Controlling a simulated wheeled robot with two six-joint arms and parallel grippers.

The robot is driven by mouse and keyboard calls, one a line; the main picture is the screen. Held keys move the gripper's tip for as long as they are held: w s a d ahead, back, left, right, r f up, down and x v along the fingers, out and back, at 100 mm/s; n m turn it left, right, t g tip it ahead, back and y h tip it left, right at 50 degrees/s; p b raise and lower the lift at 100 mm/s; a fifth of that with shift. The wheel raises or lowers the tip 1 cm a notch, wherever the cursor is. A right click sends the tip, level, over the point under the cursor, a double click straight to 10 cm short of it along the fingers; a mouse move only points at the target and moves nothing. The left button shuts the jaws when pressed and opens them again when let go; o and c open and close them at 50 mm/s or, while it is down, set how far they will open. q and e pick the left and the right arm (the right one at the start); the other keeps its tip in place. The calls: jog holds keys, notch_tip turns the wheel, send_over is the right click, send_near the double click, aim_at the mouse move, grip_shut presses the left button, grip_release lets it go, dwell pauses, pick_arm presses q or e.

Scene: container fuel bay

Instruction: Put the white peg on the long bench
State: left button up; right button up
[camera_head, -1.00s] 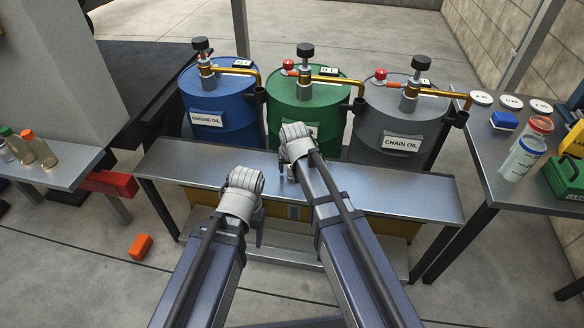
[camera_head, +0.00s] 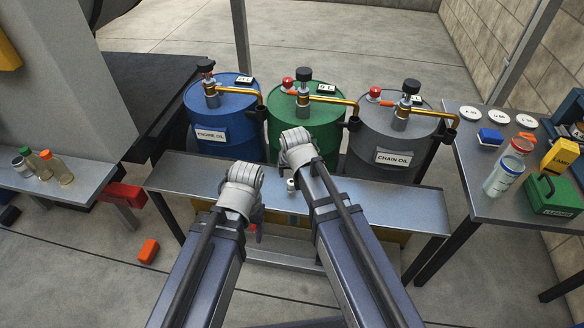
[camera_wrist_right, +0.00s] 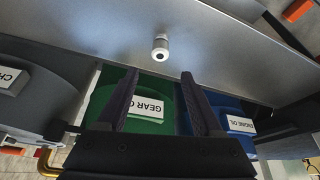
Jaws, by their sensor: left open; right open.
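A small white cylinder with a dark round centre, which looks like the white peg (camera_head: 291,185), is on the long metal bench (camera_head: 375,205) in front of the drums. It also shows in the right wrist view (camera_wrist_right: 160,47), on the bare bench top, beyond my open fingers and apart from them. My right gripper (camera_wrist_right: 158,82) is open with nothing between its fingers; in the head view its wrist hides most of it. My left gripper (camera_head: 258,222) is open over the bench's near edge, its fingers partly hidden by its wrist.
Blue (camera_head: 222,115), green (camera_head: 318,125) and grey (camera_head: 392,130) drums with pumps stand behind the bench. A side table (camera_head: 470,200) on the right holds jars and a green case. A left shelf (camera_head: 75,182) holds bottles. An orange block (camera_head: 149,251) lies on the floor.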

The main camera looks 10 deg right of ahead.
aim_at(292, 182)
jog(key=shift+p+v, duration=0.35)
jog(key=shift+v, duration=0.5)
jog(key=shift+o, duration=0.5)
jog(key=shift+w+f, duration=0.1)
jog(key=shift+f, duration=0.1)
jog(key=b+x, duration=1.1)
jog(key=x, duration=0.1)
jog(key=shift+f+b, duration=0.1)
jog(key=shift+b, duration=0.2)
pick_arm(q)
notch_tip(292, 182, down, 10)
jog(key=shift+a+r, duration=0.1)
pick_arm(e)
jog(key=shift+c, duration=0.3)
grip_shut()
